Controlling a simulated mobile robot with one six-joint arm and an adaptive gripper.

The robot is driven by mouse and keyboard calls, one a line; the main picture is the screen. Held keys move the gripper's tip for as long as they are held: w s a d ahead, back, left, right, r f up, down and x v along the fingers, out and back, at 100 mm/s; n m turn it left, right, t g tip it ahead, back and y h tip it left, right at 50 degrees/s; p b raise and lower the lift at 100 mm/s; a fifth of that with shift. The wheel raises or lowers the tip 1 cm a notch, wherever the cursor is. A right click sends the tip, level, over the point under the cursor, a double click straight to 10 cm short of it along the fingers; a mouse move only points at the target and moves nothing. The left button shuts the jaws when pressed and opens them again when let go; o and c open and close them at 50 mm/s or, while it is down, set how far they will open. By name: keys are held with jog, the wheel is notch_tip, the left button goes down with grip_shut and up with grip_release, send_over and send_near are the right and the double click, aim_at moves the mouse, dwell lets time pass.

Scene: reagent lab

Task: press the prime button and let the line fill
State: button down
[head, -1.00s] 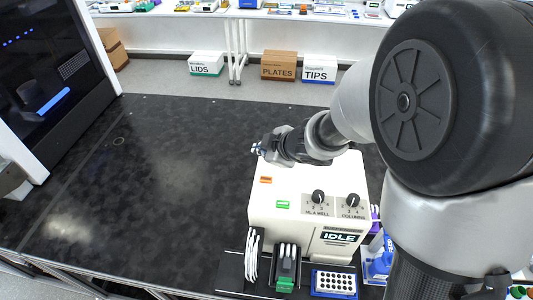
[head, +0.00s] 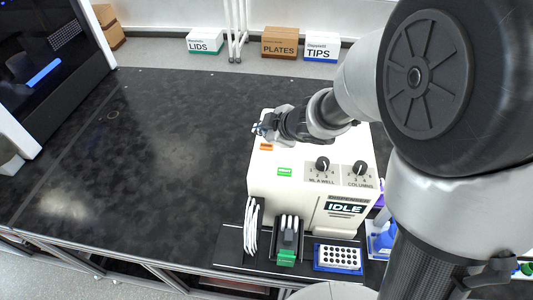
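The cream dispenser (head: 263,190) stands on the dark bench, and its display (head: 345,209) reads IDLE. An orange button (head: 266,147) and a green button (head: 284,172) sit on its top left; their labels are too small to read, so I cannot tell which is prime. Two black knobs (head: 322,163) are to their right, marked ML A WELL and COLUMNS. My gripper (head: 262,129) is over the back left of the dispenser, just behind the orange button in the picture. Contact is not visible. Its fingers are too small to show whether they are open.
White tubes (head: 251,225), a dark holder with a green base (head: 286,257) and a blue rack (head: 338,258) stand along the dispenser's front. A blue-capped bottle (head: 383,240) is at its right. The bench (head: 150,170) to the left is clear. My arm covers the right side.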

aim_at(264, 147)
jog(key=shift+f+b, duration=0.55)
jog(key=shift+f, duration=0.55)
jog(key=shift+f, duration=0.1)
dwell(0.5)
jog(key=shift+f+b, duration=0.3)
jog(key=shift+f, duration=0.05)
jog(key=shift+f+b, duration=0.3)
jog(key=shift+f, duration=0.1)
dwell(0.5)
jog(key=shift+r, duration=0.1)
jog(key=shift+r+p, duration=0.75)
jog(key=shift+p, duration=0.2)
notch_tip(264, 147, up, 5)
jog(key=p, duration=0.5)
jog(key=shift+r, duration=0.1)
